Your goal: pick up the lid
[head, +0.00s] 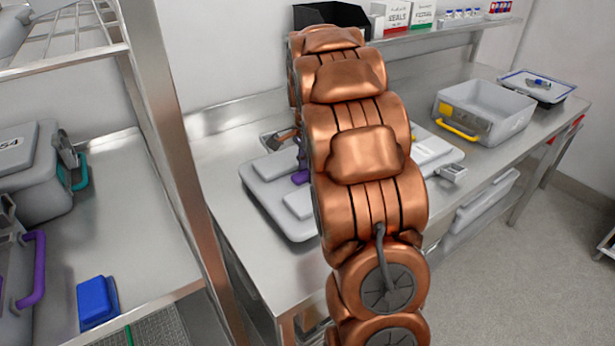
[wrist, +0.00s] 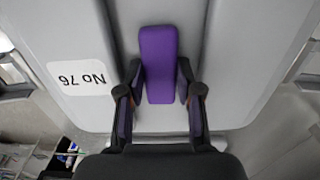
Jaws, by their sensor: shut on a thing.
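The lid (head: 268,185) is a light grey, ribbed panel over the steel bench, partly hidden behind my arm in the head view. In the wrist view the lid (wrist: 240,60) fills most of the picture, with a "No 76" label on its left part. Its purple handle (wrist: 158,60) stands between the two fingers of my gripper (wrist: 160,88), which is shut on it. A bit of purple also shows beside my arm in the head view. I cannot tell whether the lid rests on the bench or is slightly raised.
An open grey bin (head: 500,108) with a yellow handle stands on the bench to the right, before a tray (head: 540,88). A steel rack post (head: 170,130) rises at left. A blue box (head: 97,300) and a grey case (head: 35,170) sit on the left shelf.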

